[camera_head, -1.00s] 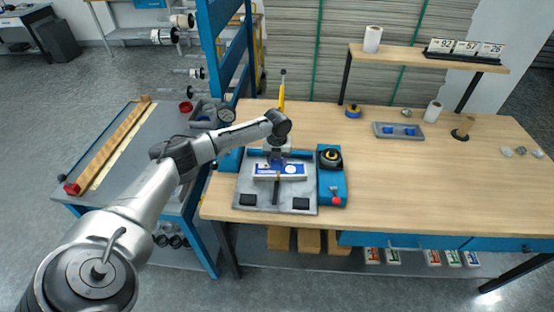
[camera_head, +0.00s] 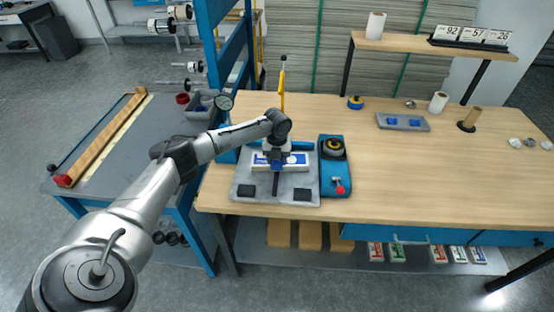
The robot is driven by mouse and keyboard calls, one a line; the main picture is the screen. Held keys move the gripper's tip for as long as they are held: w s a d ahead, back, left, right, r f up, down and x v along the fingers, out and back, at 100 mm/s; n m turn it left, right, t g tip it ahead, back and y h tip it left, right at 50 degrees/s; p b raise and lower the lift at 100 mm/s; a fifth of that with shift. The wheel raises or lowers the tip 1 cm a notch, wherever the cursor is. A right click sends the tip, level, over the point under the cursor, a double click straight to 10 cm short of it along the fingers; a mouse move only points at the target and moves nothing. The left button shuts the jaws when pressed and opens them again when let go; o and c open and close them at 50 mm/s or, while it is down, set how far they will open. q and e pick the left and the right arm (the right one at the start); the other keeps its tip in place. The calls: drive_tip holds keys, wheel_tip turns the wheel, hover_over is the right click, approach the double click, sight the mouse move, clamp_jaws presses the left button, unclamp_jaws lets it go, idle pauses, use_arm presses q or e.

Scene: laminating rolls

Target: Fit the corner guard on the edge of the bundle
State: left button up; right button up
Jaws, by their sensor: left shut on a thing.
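A white block with a blue label (camera_head: 301,161), which looks like the bundle, lies on a grey plate (camera_head: 247,186) at the front left of the workbench. My left gripper (camera_head: 277,160) points down over the middle of this bundle. The gripper hides the middle of the bundle. My right gripper is not in view.
A blue device with a black and yellow dial (camera_head: 334,175) stands just right of the plate. The bench's right middle is clear. A yellow post (camera_head: 282,88) stands behind the gripper.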

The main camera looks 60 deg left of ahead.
sight(277, 162)
use_arm(q)
drive_tip(key=shift+w, duration=0.1)
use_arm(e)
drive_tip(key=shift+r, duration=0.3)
use_arm(q)
drive_tip(key=o, duration=0.7)
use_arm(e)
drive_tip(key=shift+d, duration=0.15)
use_arm(q)
drive_tip(key=shift+r, duration=0.1)
drive_tip(key=shift+r+p, duration=0.85)
drive_tip(key=shift+r, duration=2.85)
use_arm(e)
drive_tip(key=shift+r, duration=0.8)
